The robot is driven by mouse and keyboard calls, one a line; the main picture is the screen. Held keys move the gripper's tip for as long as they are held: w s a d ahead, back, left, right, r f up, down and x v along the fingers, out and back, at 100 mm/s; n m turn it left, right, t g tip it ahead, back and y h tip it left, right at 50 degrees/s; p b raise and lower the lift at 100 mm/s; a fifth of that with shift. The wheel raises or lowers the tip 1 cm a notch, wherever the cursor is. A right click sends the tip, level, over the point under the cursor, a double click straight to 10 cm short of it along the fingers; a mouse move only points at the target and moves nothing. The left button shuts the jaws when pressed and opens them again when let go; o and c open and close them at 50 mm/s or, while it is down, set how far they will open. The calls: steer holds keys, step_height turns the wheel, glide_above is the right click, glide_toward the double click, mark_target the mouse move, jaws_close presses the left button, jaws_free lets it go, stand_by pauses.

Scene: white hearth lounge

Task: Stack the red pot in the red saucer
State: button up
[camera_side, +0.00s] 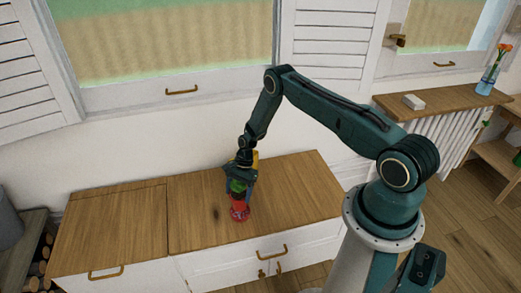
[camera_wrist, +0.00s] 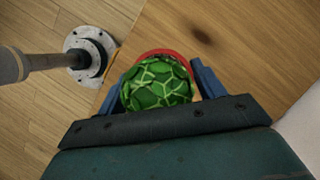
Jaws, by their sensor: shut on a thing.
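The red pot (camera_side: 238,202) holds a round green plant (camera_wrist: 157,83) with pale lines across it. My gripper (camera_side: 240,190) is shut on the pot from above, over the wooden cabinet top (camera_side: 290,190). In the wrist view its two blue fingers stand on either side of the plant, and a red rim (camera_wrist: 163,53) curves beyond it. In the side view a wider red part, apparently the red saucer (camera_side: 240,215), shows directly under the pot. I cannot tell whether the pot rests in it or is just above it.
The white wall and window (camera_side: 170,40) stand behind. A shelf at the right carries a small white block (camera_side: 414,102) and a blue vase (camera_side: 486,84) with orange flowers.

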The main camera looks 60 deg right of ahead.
mark_target(239, 199)
steer(key=shift+f, duration=0.25)
steer(key=shift+f, duration=1.9)
steer(key=shift+f, duration=0.35)
steer(key=o, duration=1.3)
steer(key=shift+r, duration=0.2)
steer(key=shift+r, duration=0.15)
steer(key=v, duration=1.2)
